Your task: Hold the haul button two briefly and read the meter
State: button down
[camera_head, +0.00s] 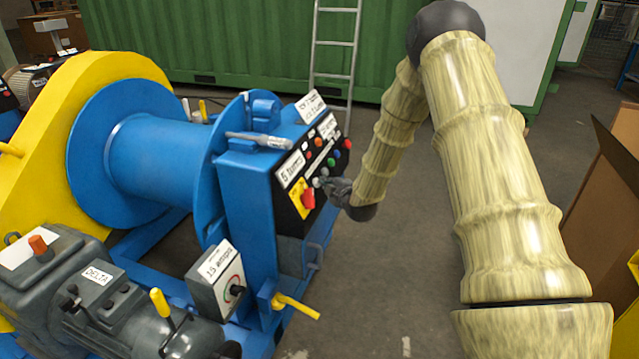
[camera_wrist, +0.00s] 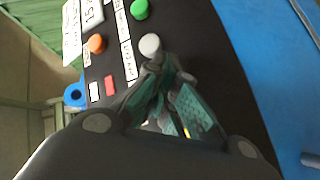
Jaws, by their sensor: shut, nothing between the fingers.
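The dark control panel (camera_head: 318,160) stands on the blue winch cabinet and carries several coloured buttons and white labels. My gripper (camera_head: 325,183) is at the panel's lower right face; in the wrist view its teal fingertips (camera_wrist: 168,80) are together and empty. A white button (camera_wrist: 150,45) is just beyond the tips; I cannot tell whether they touch it. A green button (camera_wrist: 140,9) and an orange button (camera_wrist: 96,43) are farther off. The labels are too small to tell which is haul button two. A grey box with a dial (camera_head: 235,290) sits low on the winch.
A red knob on a yellow plate (camera_head: 308,199) is close to my gripper. A blue drum (camera_head: 150,150), a grey motor (camera_head: 120,315) and a yellow lever (camera_head: 295,305) surround the cabinet. A ladder (camera_head: 335,65) leans by the green container (camera_head: 240,40).

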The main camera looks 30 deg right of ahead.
jog(key=shift+s+d+r+p, duration=0.4)
jog(key=shift+s+d, duration=0.15)
jog(key=shift+s, duration=0.05)
jog(key=s+d+r+p, duration=0.2)
jog(key=s+d, duration=0.1)
jog(key=shift+s+r, duration=0.15)
jog(key=shift+s, duration=0.05)
dwell(0.6)
